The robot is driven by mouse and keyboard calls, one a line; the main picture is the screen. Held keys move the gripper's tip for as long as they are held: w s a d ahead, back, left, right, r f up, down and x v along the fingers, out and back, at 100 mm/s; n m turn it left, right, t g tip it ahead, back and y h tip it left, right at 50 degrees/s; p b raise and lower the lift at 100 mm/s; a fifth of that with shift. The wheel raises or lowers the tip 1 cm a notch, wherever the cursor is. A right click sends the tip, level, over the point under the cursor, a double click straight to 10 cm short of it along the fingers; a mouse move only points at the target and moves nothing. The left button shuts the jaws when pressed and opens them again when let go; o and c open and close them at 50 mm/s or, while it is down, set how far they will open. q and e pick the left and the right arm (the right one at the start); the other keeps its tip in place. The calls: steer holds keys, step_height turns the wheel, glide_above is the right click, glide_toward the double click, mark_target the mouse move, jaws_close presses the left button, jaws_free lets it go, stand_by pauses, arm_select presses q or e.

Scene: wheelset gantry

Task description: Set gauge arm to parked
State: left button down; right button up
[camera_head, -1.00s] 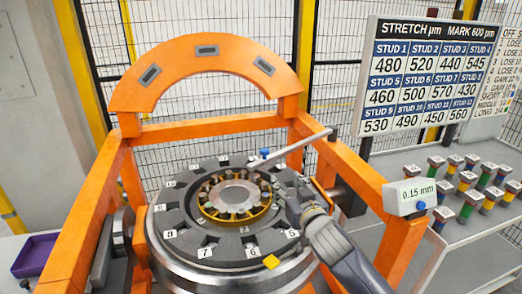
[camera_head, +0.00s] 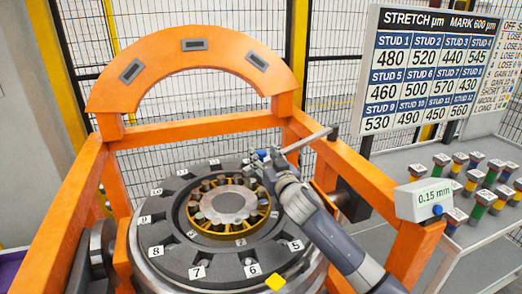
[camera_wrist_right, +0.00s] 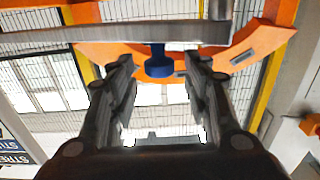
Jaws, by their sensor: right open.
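The gauge arm (camera_head: 308,140) is a grey bar that reaches from a dark pivot at the right of the orange frame in over the wheel ring. In the right wrist view the bar (camera_wrist_right: 120,34) crosses the top, and its blue knob (camera_wrist_right: 158,63) hangs below it. My right gripper (camera_head: 264,158) is at the inner end of the bar. In the wrist view its fingers (camera_wrist_right: 159,75) are open, with the knob between them near the tips. Gaps show on both sides of the knob. In the head view the gripper partly hides the bar's inner end. My left gripper is not in view.
The orange gantry (camera_head: 192,62) arches behind the numbered grey ring (camera_head: 170,225). A 0.15 mm readout (camera_head: 424,198) sits on the right rail. Several banded studs stand on the grey side table (camera_head: 388,160). A stud chart (camera_head: 428,70) hangs behind.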

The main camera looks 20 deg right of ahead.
mark_target(263, 154)
steer(key=shift+w+r, duration=0.1)
steer(key=shift+w, duration=1.5)
steer(key=shift+a, duration=0.1)
jaws_close()
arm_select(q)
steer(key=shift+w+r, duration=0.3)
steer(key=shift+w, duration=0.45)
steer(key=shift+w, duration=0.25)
